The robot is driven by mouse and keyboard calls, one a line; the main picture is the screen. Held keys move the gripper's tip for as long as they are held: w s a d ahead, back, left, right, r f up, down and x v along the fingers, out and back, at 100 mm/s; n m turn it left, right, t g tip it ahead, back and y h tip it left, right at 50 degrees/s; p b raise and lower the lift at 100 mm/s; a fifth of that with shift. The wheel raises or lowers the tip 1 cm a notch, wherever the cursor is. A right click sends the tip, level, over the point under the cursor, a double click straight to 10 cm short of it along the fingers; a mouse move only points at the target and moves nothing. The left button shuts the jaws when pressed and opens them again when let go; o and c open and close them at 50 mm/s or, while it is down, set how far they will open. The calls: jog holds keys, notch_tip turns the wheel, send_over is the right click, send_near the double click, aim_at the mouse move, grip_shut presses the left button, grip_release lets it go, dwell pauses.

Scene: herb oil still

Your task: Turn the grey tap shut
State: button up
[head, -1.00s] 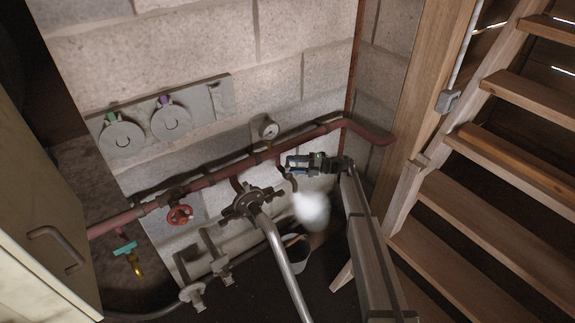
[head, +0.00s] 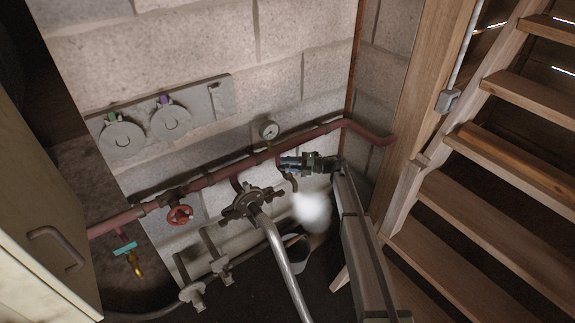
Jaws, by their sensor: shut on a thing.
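My gripper (head: 284,163) is in the middle of the head view, just below the red pipe. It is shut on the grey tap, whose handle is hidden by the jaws. A short curved spout (head: 292,183) shows below the jaws. A white puff of steam (head: 312,207) hangs just under and to the right of the spout. I cannot tell the angle of the tap's handle.
The red pipe (head: 225,172) runs along the block wall, with a gauge (head: 268,130) and a red handwheel (head: 180,215). A teal-handled tap (head: 125,248) is at left. A bucket (head: 297,240) stands below. Wooden stairs (head: 500,210) are on the right, a cabinet (head: 45,220) on the left.

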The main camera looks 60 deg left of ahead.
jog(key=c, duration=0.3)
jog(key=shift+s+d+m+t+y, duration=0.15)
jog(key=shift+m+t+y, duration=0.55)
jog(key=shift+y, duration=0.1)
jog(key=shift+m+t+y, duration=0.8)
jog(key=shift+t, duration=0.2)
jog(key=o, duration=0.9)
jog(key=shift+o, duration=0.2)
jog(key=v, duration=1.3)
jog(key=shift+w+d, duration=0.2)
jog(key=shift+w, duration=0.2)
